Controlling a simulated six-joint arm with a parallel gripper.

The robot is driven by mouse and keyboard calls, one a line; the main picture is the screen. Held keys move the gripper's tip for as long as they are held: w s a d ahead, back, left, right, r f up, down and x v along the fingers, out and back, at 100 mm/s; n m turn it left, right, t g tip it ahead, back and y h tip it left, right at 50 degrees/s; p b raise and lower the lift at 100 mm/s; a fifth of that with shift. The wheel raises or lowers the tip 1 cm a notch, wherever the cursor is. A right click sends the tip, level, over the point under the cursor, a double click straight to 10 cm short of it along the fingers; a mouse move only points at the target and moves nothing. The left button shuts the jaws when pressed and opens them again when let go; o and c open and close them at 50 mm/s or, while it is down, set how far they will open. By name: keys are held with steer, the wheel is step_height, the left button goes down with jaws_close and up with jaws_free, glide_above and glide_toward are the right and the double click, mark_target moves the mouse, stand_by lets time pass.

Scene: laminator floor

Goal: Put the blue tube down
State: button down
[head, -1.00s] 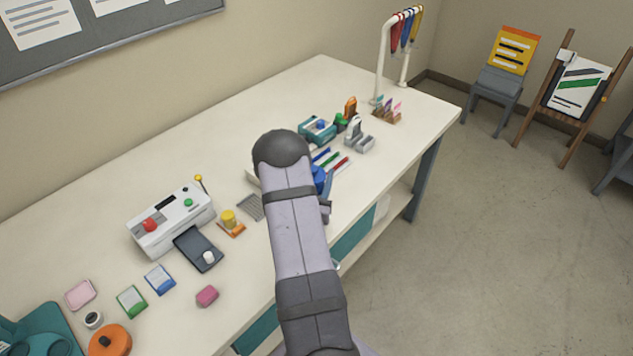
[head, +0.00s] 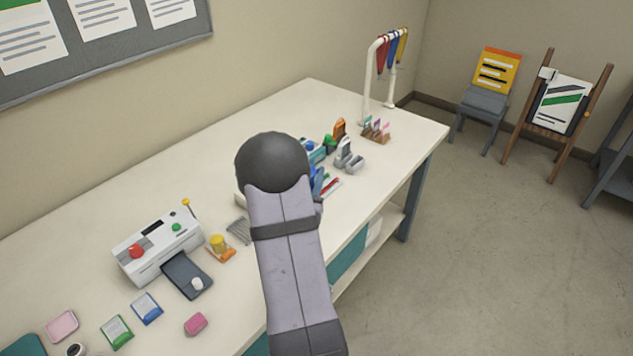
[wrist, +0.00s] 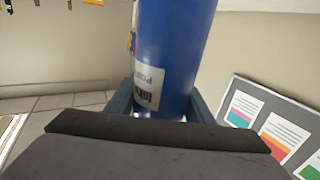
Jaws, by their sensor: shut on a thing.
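The blue tube (wrist: 172,55) fills the top middle of the wrist view, with a white printed label (wrist: 149,87) on its side. My gripper (wrist: 160,106) is shut on it, with one blue-grey finger on each side. The tube's far end runs out of the frame, and its near end is hidden behind my dark gripper body. In the head view my arm covers most of the gripper area. A little blue (head: 316,180) shows just right of my arm, over the table; I cannot tell how much of it is tube.
The long white table (head: 75,235) holds a white laminator (head: 157,247) at left. Grey holders (head: 347,158), a card stand (head: 376,130) and a white lanyard rack (head: 368,80) stand toward the far right end. Bare tabletop lies along the back.

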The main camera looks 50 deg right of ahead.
steer(key=w+d+f+n+t+y+b, duration=0.1)
steer(key=w+d+b, duration=0.35)
steer(key=d, duration=0.35)
steer(key=w+d+f+n+t+b, duration=0.1)
steer(key=w+d+t+b, duration=0.1)
steer(key=w+d+b, duration=0.45)
steer(key=s+d+r+g+b, duration=0.1)
steer(key=s+d+b, duration=0.25)
steer(key=d, duration=0.45)
steer(key=s+d+r+b, duration=0.2)
steer(key=s+d, duration=0.3)
steer(key=d, duration=0.2)
step_height(320, 180, down, 7)
steer(key=p, duration=0.1)
steer(key=shift+d+r+m, duration=0.15)
steer(key=shift+m, duration=0.25)
steer(key=shift+s, duration=0.1)
steer(key=shift+f+p, duration=0.45)
steer(key=shift+f, duration=1.55)
